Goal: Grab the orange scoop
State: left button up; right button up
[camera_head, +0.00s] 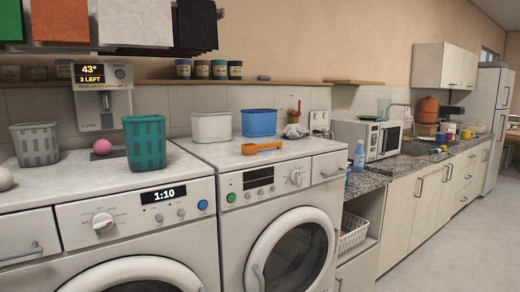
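The orange scoop (262,148) lies flat on top of the right washing machine (222,162). Its rounded bowl end is on the left and its handle reaches to the right. It lies in front of the blue bin (259,122) and the white bin (211,126), apart from both. Nothing covers it. Neither of my grippers shows in the head view.
A teal basket (145,142), a grey basket (36,145) and a pink ball (103,147) stand on the left machine. A grey crumpled cloth (295,131) lies behind the scoop to the right. The machine top around the scoop's front is clear.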

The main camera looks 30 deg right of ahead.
aim_at(249, 148)
jog(key=i+l+z, duration=0.1)
jog(key=l, duration=0.3)
jog(key=i+l+z, duration=0.1)
jog(key=i+l, duration=0.15)
jog(key=l, duration=0.15)
jog(key=i+l, duration=0.2)
jog(key=l, duration=0.2)
jog(key=l+z, duration=0.1)
jog(key=l, duration=0.3)
jog(key=i+l+z, duration=0.1)
jog(key=l, duration=0.3)
